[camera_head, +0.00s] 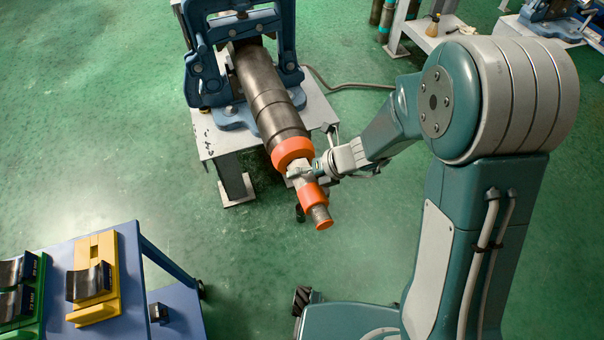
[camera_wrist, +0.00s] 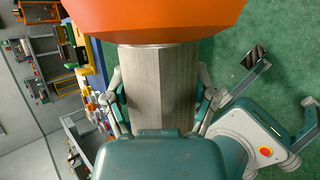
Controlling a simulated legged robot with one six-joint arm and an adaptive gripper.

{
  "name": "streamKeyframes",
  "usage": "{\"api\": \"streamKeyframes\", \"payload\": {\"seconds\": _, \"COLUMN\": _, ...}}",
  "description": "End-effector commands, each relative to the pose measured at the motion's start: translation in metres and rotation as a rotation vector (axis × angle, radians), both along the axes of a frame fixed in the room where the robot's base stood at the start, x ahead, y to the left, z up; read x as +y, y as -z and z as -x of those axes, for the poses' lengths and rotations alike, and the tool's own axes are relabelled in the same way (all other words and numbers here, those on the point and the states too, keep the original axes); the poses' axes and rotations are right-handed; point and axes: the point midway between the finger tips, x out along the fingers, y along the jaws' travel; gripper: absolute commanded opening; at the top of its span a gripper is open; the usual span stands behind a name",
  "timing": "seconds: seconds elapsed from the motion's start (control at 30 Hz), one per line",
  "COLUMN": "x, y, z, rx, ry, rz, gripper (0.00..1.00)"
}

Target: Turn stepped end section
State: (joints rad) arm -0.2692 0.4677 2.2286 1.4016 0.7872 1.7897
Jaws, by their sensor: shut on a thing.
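The stepped end section (camera_head: 302,170) sticks out from the end of a dark pipe (camera_head: 265,90) held in a blue vise (camera_head: 205,70). It has a wide orange collar (camera_head: 293,150), a bare metal part, and a narrower orange ring (camera_head: 311,194) with a brown tip. My gripper (camera_head: 306,171) is shut on the bare metal part between the two orange rings. In the wrist view, the grey metal part (camera_wrist: 158,85) runs between my two fingers, with an orange ring (camera_wrist: 155,18) above it. The finger contacts are partly hidden behind the metal.
The vise stands on a pale bench (camera_head: 215,145). At the lower left, a blue table (camera_head: 175,300) carries yellow and green holders (camera_head: 97,275) with dark curved pieces. Open green floor (camera_head: 110,150) lies between them. A shelf (camera_head: 430,40) stands at the back.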

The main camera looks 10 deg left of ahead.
Motion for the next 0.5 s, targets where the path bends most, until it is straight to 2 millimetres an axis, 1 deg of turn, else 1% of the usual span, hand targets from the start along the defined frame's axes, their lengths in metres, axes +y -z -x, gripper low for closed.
{"api": "streamKeyframes", "payload": {"seconds": 0.03, "x": -0.0002, "y": 0.0019, "z": 0.0025, "rx": -0.013, "ry": -0.003, "rz": 0.031, "gripper": 0.27}}
{"api": "streamKeyframes", "payload": {"seconds": 0.2, "x": -0.0006, "y": 0.0024, "z": 0.0021, "rx": -0.060, "ry": -0.002, "rz": 0.108, "gripper": 0.27}}
{"api": "streamKeyframes", "payload": {"seconds": 0.5, "x": -0.0017, "y": 0.0034, "z": 0.0015, "rx": -0.099, "ry": 0.000, "rz": 0.176, "gripper": 0.27}}
